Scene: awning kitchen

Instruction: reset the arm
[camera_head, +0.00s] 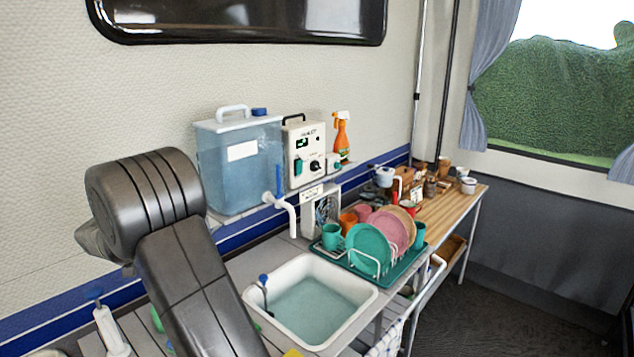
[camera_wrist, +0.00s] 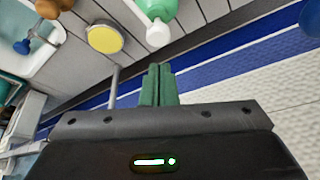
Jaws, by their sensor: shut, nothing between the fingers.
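My gripper (camera_wrist: 158,72) shows in the wrist view with its two green fingers side by side, closed and empty. In the wrist view it is beside the blue-striped wall (camera_wrist: 245,68), over the counter area. In the camera_head view my dark arm is folded at the lower left, in front of the wall and counter. My gripper itself cannot be made out in that view.
A white sink basin (camera_head: 264,338) holds water right of my arm. A water tank (camera_head: 240,178) and a dish rack (camera_head: 398,272) stand behind it. In the wrist view a green bottle (camera_wrist: 158,8) and a yellow round thing (camera_wrist: 105,39) lie near my fingers.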

